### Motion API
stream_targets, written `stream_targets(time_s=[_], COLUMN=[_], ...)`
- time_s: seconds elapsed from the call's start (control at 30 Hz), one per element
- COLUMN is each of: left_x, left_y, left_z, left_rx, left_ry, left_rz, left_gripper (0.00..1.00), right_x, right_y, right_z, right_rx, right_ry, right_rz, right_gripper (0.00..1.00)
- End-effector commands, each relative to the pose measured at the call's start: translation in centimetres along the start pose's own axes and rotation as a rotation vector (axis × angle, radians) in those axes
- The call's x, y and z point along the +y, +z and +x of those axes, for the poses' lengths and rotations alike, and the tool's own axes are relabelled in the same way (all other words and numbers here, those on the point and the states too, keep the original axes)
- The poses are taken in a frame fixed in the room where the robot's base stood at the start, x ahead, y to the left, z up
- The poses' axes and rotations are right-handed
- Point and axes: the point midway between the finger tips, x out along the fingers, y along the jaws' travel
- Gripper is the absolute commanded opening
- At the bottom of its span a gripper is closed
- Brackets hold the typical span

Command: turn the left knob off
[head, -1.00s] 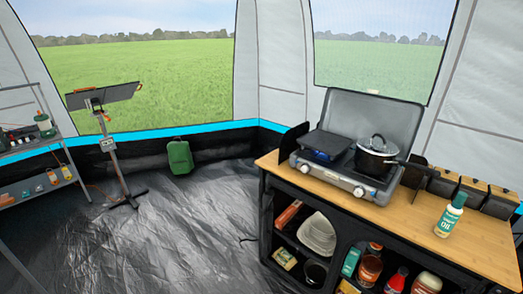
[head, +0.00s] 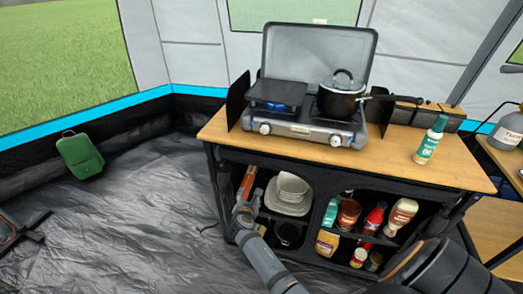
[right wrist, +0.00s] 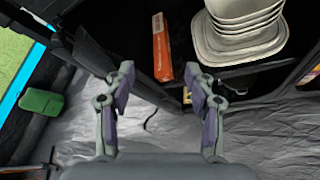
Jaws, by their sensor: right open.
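The camping stove (head: 305,127) stands on the wooden counter with its lid up. Its left knob (head: 265,128) is a small light dial on the front panel, under the dark griddle plate (head: 277,92). A blue flame (head: 272,106) shows under the griddle. The right knob (head: 335,139) is on the same panel, below the pot. My right gripper (head: 243,207) is below the counter top, in front of the cabinet's left end, lower than the left knob and apart from it. In the right wrist view its two fingers (right wrist: 160,85) are spread and empty. My left gripper is out of view.
A black pot (head: 341,98) with its handle to the right sits on the right burner. A green-labelled oil bottle (head: 430,142) stands on the counter (head: 400,160). Open shelves below hold bowls (head: 288,193) and several bottles. A green bag (head: 79,156) is on the floor at left.

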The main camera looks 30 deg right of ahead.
Motion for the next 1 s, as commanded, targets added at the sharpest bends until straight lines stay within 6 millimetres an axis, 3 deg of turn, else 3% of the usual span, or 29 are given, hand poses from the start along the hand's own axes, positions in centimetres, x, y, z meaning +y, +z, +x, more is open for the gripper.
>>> stream_targets(time_s=[0.03,0.13,0.2,0.3,0.43,0.57,1.0], left_x=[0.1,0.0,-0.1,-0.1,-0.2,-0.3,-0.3], left_y=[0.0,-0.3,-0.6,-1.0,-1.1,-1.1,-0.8], left_z=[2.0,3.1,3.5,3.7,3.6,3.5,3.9], left_rx=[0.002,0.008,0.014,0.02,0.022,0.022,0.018], left_ry=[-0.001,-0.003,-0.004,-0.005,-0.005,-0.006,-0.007], left_rz=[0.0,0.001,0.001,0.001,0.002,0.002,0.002], left_gripper=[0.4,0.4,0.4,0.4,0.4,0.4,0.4], right_x=[2.8,6.4,7.7,8.4,8.6,8.7,8.8], right_y=[3.9,11.6,15.3,18.1,18.9,19.5,23.4], right_z=[-0.1,-2.4,-4.0,-5.5,-5.9,-4.9,2.4], right_rx=[-0.123,-0.328,-0.423,-0.492,-0.509,-0.511,-0.508], right_ry=[0.02,-0.015,-0.055,-0.097,-0.11,-0.108,-0.108], right_rz=[-0.116,-0.314,-0.4,-0.463,-0.482,-0.484,-0.481], right_gripper=[0.55,0.55,0.55,0.55,0.55,0.55,0.55])
